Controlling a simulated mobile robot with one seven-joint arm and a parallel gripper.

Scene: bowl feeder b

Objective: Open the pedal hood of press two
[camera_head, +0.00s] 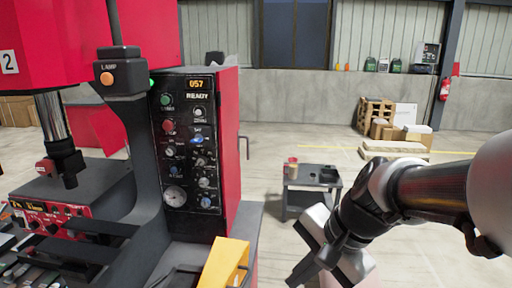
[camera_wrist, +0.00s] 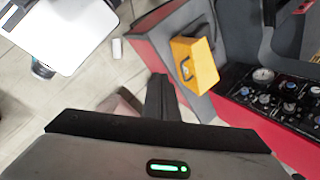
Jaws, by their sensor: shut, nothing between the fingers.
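Press two is the red machine (camera_head: 70,25) with a "2" plate at the left of the head view. A yellow hood (camera_head: 225,262) shows at the bottom of the head view, at the foot of the press. In the wrist view the yellow hood (camera_wrist: 196,64) is seen from above, with a dark handle (camera_wrist: 186,69) on its face. It looks closed, and what is under it is hidden. My gripper (camera_head: 303,274) is to the right of the hood, apart from it. In the wrist view its dark fingers (camera_wrist: 160,92) are together and empty, left of and below the hood.
The control panel (camera_head: 189,145) with knobs and a gauge stands on the press above the hood. A small dark table (camera_head: 310,183) with a red can stands behind my gripper. Boxes and a pallet (camera_head: 390,130) are farther back. Open floor lies to the right.

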